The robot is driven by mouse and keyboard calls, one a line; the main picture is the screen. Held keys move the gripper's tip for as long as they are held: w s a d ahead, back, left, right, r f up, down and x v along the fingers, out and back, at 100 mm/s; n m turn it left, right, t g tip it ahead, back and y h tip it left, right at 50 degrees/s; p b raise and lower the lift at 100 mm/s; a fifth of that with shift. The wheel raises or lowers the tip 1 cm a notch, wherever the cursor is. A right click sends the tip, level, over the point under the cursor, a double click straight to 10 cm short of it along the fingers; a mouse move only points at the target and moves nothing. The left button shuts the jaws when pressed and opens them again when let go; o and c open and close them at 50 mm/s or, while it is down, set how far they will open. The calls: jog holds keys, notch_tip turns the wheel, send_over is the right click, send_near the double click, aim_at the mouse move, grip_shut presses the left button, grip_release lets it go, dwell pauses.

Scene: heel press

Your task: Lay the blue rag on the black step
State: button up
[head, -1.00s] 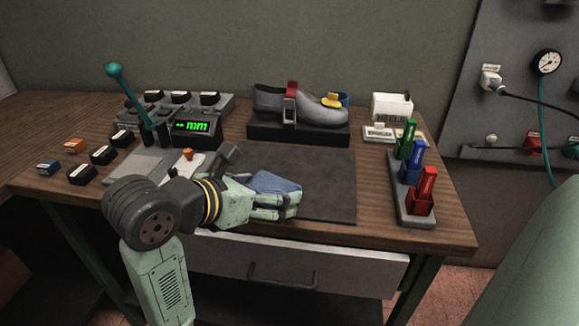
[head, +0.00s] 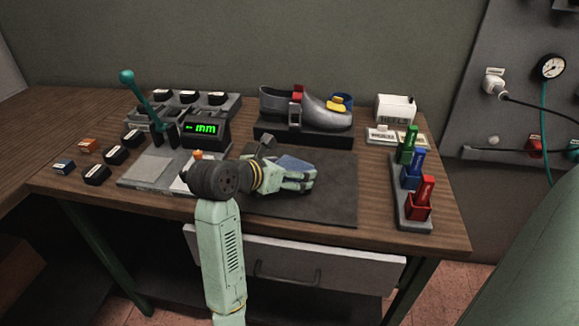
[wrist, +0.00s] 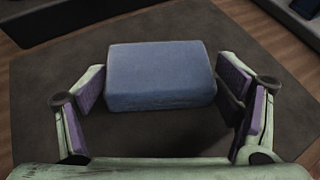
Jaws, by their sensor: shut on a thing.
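The blue rag (head: 293,163), a folded block-like pad, is between the fingers of my gripper (head: 302,183) over the dark mat. In the wrist view the rag (wrist: 160,75) lies level between the purple-lined pads of my gripper (wrist: 168,95), which is shut on it. I cannot tell whether the rag is clear of the mat. A low black step (head: 305,137) stands behind the mat, with a grey shoe (head: 318,110) on it. My gripper is in front of this step and apart from it.
The dark mat (head: 335,200) is bare on its right side. A rack with green, blue and red holders (head: 412,213) stands at the right. A teal lever (head: 140,92) and a green-lit display (head: 205,128) are at the left. A white box (head: 394,108) stands at back right.

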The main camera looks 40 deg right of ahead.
jog(key=shift+f, duration=0.2)
jog(key=shift+f, duration=0.15)
jog(key=o, duration=0.9)
jog(key=shift+o, duration=0.2)
jog(key=shift+r, duration=0.35)
jog(key=b+v, duration=0.3)
jog(key=v, duration=0.9)
